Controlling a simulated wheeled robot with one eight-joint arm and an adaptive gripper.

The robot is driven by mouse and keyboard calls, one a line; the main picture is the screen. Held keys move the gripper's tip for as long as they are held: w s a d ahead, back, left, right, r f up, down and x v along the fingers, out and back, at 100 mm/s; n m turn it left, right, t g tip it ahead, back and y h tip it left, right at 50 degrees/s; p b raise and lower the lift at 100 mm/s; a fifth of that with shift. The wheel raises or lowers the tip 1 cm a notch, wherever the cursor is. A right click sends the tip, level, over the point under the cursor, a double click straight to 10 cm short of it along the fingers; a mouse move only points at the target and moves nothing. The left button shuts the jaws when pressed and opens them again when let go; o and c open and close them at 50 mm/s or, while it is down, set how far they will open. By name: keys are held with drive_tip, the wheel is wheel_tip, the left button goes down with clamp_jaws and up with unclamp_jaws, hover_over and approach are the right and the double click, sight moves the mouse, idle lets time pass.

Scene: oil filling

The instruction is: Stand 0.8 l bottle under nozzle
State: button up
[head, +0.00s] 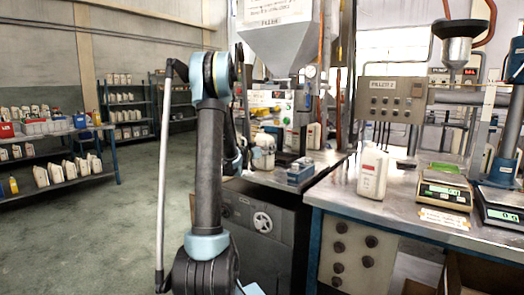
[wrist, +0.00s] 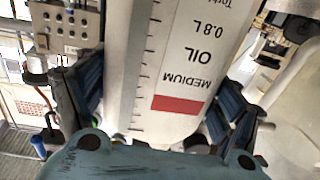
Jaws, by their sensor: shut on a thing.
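A white bottle (wrist: 165,75) fills the middle of the wrist view. Its label reads 0.8 L, OIL and MEDIUM, upside down in the picture, with a red band. My gripper (wrist: 165,110) is shut on it, with blue-padded fingers on both sides. In the head view the held bottle (head: 264,147) looks upright at the filling machine (head: 270,98), under the hopper, partly behind my arm. My gripper (head: 243,158) is mostly hidden there. I cannot make out the nozzle, nor whether the bottle touches a surface.
A white bottle (head: 373,172) with a red label stands on the right bench (head: 340,185), left of a scale (head: 441,190). Another white bottle (head: 313,137) stands right of the machine front. A small blue-grey box (head: 300,172) sits near the counter's front. Open floor lies left.

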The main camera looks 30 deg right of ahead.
drive_tip(key=o, duration=0.9)
drive_tip(key=shift+o, duration=0.2)
drive_tip(key=s+a+f+n+g+y, duration=0.1)
drive_tip(key=s+a+f+n+y, duration=0.15)
drive_tip(key=s+a, duration=0.85)
drive_tip(key=s+a+f+n+g+y, duration=0.1)
drive_tip(key=s+a+f+g+y, duration=0.35)
drive_tip(key=a, duration=1.05)
drive_tip(key=s+a+f+n+y, duration=0.3)
drive_tip(key=s+a, duration=0.5)
drive_tip(key=a, duration=0.1)
drive_tip(key=s+a+f+n+y, duration=0.3)
drive_tip(key=s+a+f, duration=0.1)
drive_tip(key=s+a, duration=0.4)
drive_tip(key=s+a+f+n+y, duration=0.3)
drive_tip(key=s+a, duration=0.5)
drive_tip(key=a, duration=0.2)
drive_tip(key=shift+f, duration=0.4)
